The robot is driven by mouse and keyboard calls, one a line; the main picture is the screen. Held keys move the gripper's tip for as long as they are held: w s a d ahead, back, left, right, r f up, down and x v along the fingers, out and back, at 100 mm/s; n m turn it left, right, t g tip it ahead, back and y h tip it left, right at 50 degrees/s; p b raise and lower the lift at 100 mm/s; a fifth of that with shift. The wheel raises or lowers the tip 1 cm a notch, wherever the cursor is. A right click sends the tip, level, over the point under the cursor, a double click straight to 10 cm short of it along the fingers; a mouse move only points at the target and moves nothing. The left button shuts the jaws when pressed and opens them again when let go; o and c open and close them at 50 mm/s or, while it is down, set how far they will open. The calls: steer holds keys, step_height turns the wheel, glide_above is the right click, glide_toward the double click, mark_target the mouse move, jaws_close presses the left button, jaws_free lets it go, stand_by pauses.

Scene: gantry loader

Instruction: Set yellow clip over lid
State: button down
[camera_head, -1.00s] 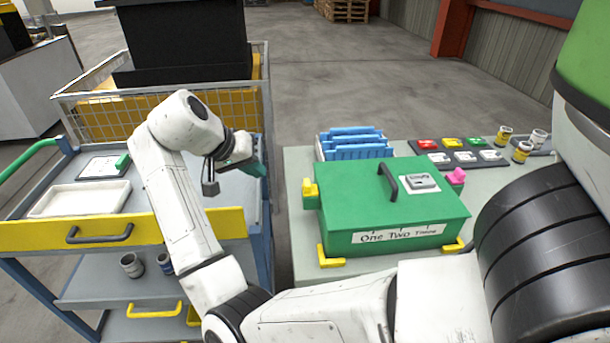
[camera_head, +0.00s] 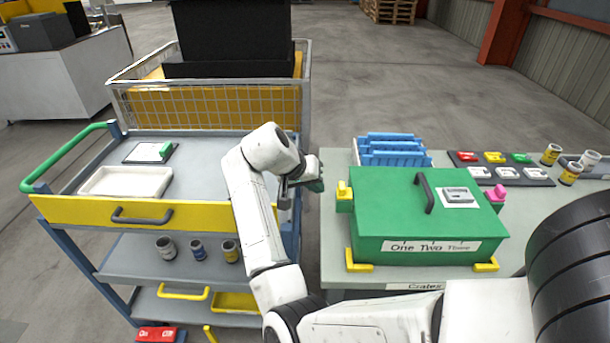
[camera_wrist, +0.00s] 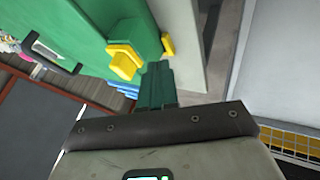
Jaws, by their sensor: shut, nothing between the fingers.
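The green lidded box (camera_head: 420,247) stands on the grey table, its lid (camera_head: 392,190) lying on top with a dark handle. The yellow clip (camera_head: 344,192) is at the upper left side of the box; I cannot tell whether it grips the lid. The clip also shows large in the wrist view (camera_wrist: 123,61), against the green side. My gripper (camera_head: 315,178) is left of the clip, over the gap between cart and table. Its green fingers are together and empty in the wrist view (camera_wrist: 157,84), apart from the clip as far as I can tell.
A pink piece (camera_head: 496,194) sits at the box's right side. Blue racks (camera_head: 393,150) stand behind the box. Yellow corner blocks (camera_head: 361,260) sit at its base. A blue cart (camera_head: 215,147) with a white tray (camera_head: 127,181) is at left, a wire basket (camera_head: 205,103) behind it.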

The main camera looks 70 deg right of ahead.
mark_target(342, 186)
steer(key=shift+s+d+r+p, duration=0.15)
steer(key=shift+s+d, duration=0.15)
steer(key=shift+s, duration=0.5)
steer(key=shift+s+d+f+p, duration=0.15)
steer(key=shift+s+d, duration=0.15)
steer(key=shift+s, duration=0.45)
steer(key=shift+r, duration=0.1)
steer(key=shift+s+d+r+p, duration=0.1)
steer(key=shift+s+d+p, duration=0.2)
steer(key=shift+s, duration=0.3)
steer(key=shift+s+d+r+p, duration=0.1)
steer(key=shift+s+d+p, duration=0.1)
steer(key=shift+s+p, duration=0.3)
steer(key=shift+s+f, duration=0.15)
steer(key=shift+s, duration=0.1)
steer(key=shift+w, duration=0.1)
